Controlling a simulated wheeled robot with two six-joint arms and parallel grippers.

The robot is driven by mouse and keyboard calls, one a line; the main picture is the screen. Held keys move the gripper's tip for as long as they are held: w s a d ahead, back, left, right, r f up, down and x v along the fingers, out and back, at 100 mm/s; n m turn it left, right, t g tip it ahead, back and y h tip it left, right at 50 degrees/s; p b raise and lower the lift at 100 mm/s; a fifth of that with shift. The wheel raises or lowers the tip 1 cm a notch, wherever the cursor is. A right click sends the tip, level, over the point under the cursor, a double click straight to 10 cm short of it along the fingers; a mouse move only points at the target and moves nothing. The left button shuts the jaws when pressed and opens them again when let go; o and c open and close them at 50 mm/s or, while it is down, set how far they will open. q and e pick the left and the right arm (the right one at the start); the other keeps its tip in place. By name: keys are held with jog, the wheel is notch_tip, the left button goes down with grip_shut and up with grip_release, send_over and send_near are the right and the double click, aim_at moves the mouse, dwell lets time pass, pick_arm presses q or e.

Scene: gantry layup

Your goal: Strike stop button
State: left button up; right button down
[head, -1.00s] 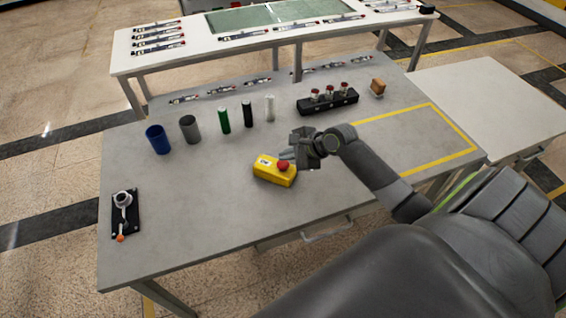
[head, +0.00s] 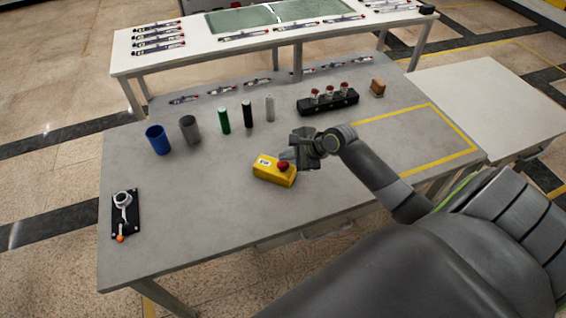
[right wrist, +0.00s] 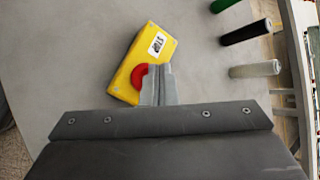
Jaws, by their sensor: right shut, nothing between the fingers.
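The stop button is a red mushroom cap (head: 283,166) on a yellow box (head: 271,173) that sits on the grey table. My right gripper (head: 287,154) is shut and empty, with its fingertips just behind and beside the red cap in the head view. In the right wrist view the shut fingers (right wrist: 158,84) cover part of the red cap (right wrist: 139,76), and the yellow box (right wrist: 142,58) with its white label lies beyond them. I cannot tell whether the fingertips touch the cap. My left gripper is not in view.
Behind the box stand a blue cup (head: 158,139), a grey cup (head: 189,129) and several upright cylinders. A black rack (head: 328,103) and a brown block (head: 378,87) are farther back. A lever on a black plate (head: 125,213) is at left. The table's front is clear.

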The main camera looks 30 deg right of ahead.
aim_at(287, 165)
dwell(0.7)
jog(key=shift+f+p, duration=0.4)
jog(key=shift+f, duration=0.55)
dwell(0.6)
jog(key=shift+r, duration=0.1)
jog(key=shift+r+p, duration=0.9)
jog(key=shift+p, duration=0.45)
notch_tip(287, 165, up, 5)
jog(key=p, duration=0.6)
jog(key=shift+p, duration=0.3)
